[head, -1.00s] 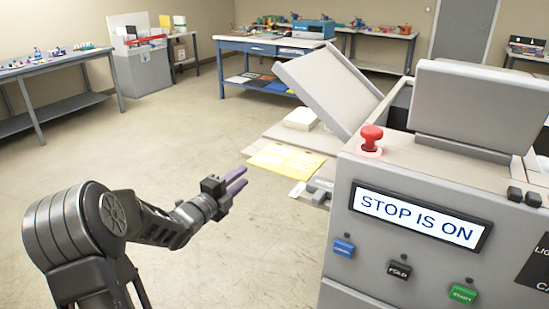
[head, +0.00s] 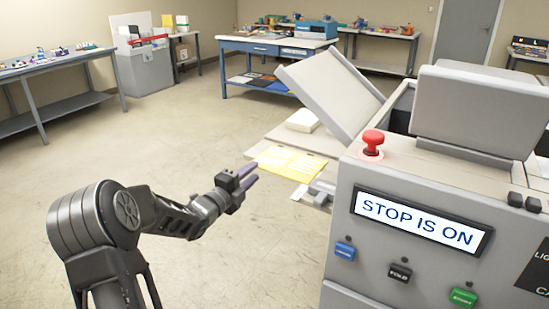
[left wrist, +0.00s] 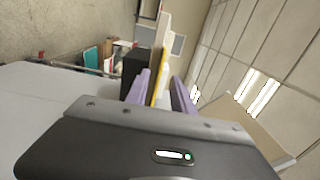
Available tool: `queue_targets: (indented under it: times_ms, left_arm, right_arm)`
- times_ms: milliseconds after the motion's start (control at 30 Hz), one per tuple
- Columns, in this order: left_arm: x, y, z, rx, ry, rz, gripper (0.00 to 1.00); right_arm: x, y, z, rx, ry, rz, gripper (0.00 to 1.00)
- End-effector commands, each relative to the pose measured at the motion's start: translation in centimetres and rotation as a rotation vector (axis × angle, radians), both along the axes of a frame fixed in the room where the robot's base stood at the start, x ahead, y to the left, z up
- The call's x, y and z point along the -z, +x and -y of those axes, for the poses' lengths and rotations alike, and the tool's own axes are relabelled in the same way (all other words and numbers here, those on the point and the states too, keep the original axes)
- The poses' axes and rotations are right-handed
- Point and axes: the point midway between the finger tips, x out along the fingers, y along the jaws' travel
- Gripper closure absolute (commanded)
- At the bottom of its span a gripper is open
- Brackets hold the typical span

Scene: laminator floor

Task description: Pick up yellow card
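The yellow card (head: 292,163) lies flat on the pale side shelf of the grey machine in the head view, partly over its left edge. My left gripper (head: 257,172) is just left of the card, its two purple fingers apart and pointing at the card's left edge. In the left wrist view, the card (left wrist: 157,88) shows edge-on as a thin yellow strip between the open fingers of the left gripper (left wrist: 160,78). I cannot tell whether the fingers touch it. My right gripper is not in view.
The grey machine (head: 345,235) fills the right, with a red stop button (head: 372,142) and a display (head: 418,221) reading "STOP IS ON". A white stack (head: 302,121) sits behind the card. A blue workbench (head: 262,46) stands farther back.

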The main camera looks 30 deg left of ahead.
Motion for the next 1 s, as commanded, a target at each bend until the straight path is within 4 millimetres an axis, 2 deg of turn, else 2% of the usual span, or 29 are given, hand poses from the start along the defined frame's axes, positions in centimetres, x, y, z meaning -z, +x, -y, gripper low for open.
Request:
queue_targets:
  times_ms: [100, 267, 867, 1000]
  left_arm:
    - [-0.2, 1.9, 0.0, 0.001, -0.003, 0.001, 0.71]
    - [-0.1, 3.5, 0.0, 0.000, 0.000, 0.000, 0.71]
    - [0.0, 3.5, 0.0, 0.000, 0.000, 0.000, 0.71]
    - [0.0, 3.5, 0.0, 0.000, 0.000, 0.000, 0.82]
  right_arm:
    - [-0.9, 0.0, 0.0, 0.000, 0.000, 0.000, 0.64]
    - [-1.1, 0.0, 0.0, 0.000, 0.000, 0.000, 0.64]
    - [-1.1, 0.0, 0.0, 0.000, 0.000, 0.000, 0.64]
    - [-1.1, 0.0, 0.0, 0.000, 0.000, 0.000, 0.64]
